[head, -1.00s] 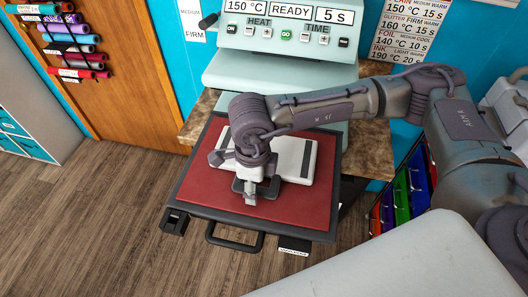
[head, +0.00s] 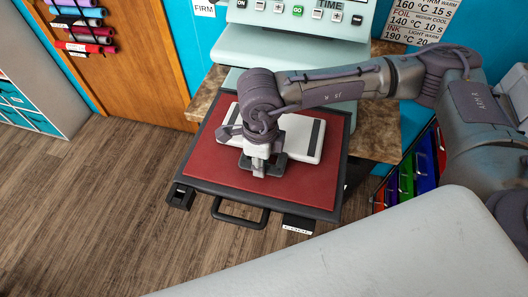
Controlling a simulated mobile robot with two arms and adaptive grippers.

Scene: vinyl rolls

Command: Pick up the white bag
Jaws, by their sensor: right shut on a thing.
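The white bag (head: 298,138) is a flat white piece with dark strips. It lies on or just above the red pad (head: 215,168) of the heat press; I cannot tell whether it touches the pad. My right gripper (head: 259,171) points down at the bag's near left part and is shut on it. The gripper and wrist hide part of the bag. My left gripper is not in view.
The heat press body (head: 290,45) stands behind the pad on a brown stone-like counter (head: 375,130). A black handle (head: 240,218) sticks out at the front. Coloured rolls (head: 80,30) hang at the upper left. The wooden floor (head: 90,220) at left is clear.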

